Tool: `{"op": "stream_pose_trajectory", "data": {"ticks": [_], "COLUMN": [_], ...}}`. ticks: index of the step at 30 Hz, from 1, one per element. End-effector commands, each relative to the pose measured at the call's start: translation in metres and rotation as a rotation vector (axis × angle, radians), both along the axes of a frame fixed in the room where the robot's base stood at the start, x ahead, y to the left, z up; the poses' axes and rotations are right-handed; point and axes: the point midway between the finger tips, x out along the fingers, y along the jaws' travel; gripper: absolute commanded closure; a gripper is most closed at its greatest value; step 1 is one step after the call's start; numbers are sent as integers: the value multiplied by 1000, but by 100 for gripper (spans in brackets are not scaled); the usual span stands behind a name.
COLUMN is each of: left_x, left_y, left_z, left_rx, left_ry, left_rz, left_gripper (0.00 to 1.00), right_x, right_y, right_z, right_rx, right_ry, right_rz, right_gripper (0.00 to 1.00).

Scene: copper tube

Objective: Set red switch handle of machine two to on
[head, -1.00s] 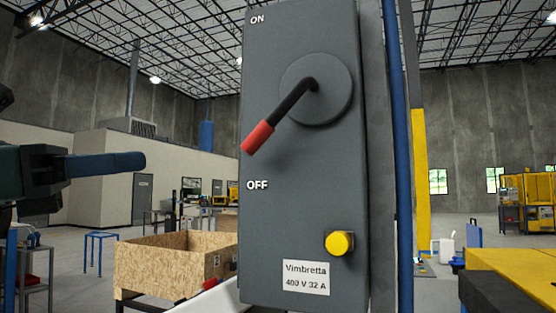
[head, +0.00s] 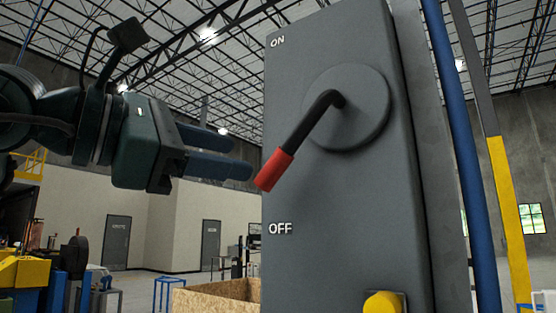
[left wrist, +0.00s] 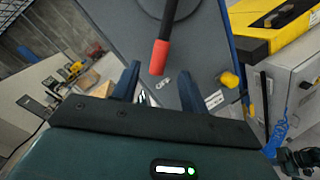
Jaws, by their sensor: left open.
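The switch handle (head: 307,138) is a black bent lever with a red grip (head: 274,170), on a round grey hub of a grey switch box (head: 340,220). The lever points down and left, its grip between the ON label (head: 277,42) above and the OFF label (head: 280,228) below, nearer OFF. My left gripper (head: 242,155) comes in from the left, open, its blue fingertips just left of the red grip. In the left wrist view the red grip (left wrist: 159,57) shows ahead of and between the open fingers (left wrist: 158,82), not clasped.
A yellow button (head: 383,303) sits low on the box front. A blue pipe (head: 462,160) and a yellow post (head: 508,215) stand right of the box. A wooden crate (head: 215,298) is below left. The space around the lever is clear.

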Motion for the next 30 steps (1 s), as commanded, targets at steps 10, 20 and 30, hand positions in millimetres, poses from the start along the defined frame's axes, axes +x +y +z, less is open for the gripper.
{"op": "stream_pose_trajectory", "data": {"ticks": [10,20,30], "left_x": [41,51,50], "left_y": [-52,-64,-64], "left_z": [2,0,0], "left_rx": [-2,-2,-1], "left_ry": [2,1,0], "left_rz": [-3,-1,-2], "left_gripper": [56,56,71], "right_x": [-3,-2,-2], "right_y": [-2,-4,-4], "right_z": [6,8,8], "right_rx": [-35,-50,-53], "right_ry": [15,10,8], "right_rz": [6,16,17], "right_gripper": [100,100,100]}}
